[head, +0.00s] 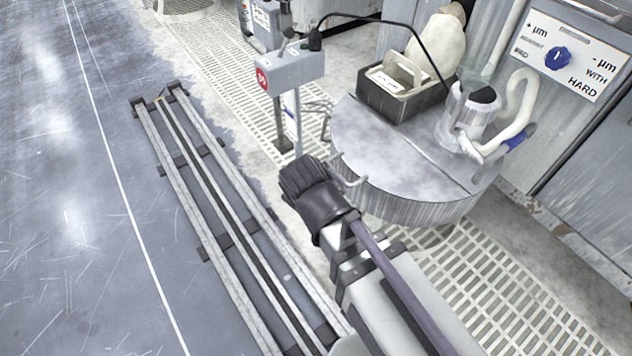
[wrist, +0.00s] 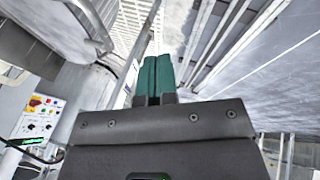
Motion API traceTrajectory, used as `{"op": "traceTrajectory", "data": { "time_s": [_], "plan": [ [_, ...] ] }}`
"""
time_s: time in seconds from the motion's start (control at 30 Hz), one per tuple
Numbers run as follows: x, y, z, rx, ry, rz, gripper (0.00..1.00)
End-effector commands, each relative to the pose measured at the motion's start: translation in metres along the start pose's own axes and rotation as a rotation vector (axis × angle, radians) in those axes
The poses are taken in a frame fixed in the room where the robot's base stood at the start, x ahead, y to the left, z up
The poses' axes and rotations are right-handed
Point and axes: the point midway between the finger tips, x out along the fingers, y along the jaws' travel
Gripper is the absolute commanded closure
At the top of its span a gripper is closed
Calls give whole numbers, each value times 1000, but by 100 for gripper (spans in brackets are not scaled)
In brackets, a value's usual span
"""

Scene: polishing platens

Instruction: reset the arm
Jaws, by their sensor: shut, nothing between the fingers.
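My gripper (wrist: 158,62) shows in the wrist view, with two teal fingers pressed together and nothing between them. The fingers point away from the dark gripper body, in open air above the floor. In the head view my arm reaches up from the lower right to the middle of the picture. A black, glove-like shape (head: 314,196) is at its far end, in front of the round platen (head: 385,165). The teal fingers cannot be made out in the head view.
The rails (head: 215,215) run along the floor at left. A post with a grey box (head: 290,72) stands beyond the arm's end. A labelled panel (head: 570,50) is at upper right. The left floor is clear.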

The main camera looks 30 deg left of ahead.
Motion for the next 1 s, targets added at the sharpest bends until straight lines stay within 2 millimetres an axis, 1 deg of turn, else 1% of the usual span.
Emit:
{"op": "traceTrajectory", "data": {
  "time_s": [0.2, 0.27, 0.3, 0.37, 0.47, 0.5, 0.57, 0.6, 0.67, 0.7, 0.77, 0.8, 0.87, 0.9, 0.97, 1.0],
  "plan": [
    [1, -1, 1, 17, -8, -3, 100],
    [0, -7, 9, 68, -48, -36, 100],
    [-3, -13, 20, 124, -94, -75, 100],
    [-13, 9, 41, 241, -164, -107, 100],
    [-28, 56, 82, 445, -266, -142, 100],
    [-35, 76, 102, 532, -305, -153, 100],
    [-47, 105, 132, 661, -357, -168, 100],
    [-55, 123, 152, 745, -385, -175, 100],
    [-68, 147, 182, 859, -420, -184, 100],
    [-76, 161, 201, 927, -440, -186, 100],
    [-88, 180, 227, 1020, -459, -188, 100],
    [-96, 190, 244, 1074, -469, -186, 100],
    [-107, 205, 269, 1148, -479, -178, 100],
    [-115, 215, 284, 1195, -483, -169, 100],
    [-126, 227, 309, 1263, -491, -153, 100],
    [-135, 235, 325, 1308, -497, -142, 100]
  ]
}}
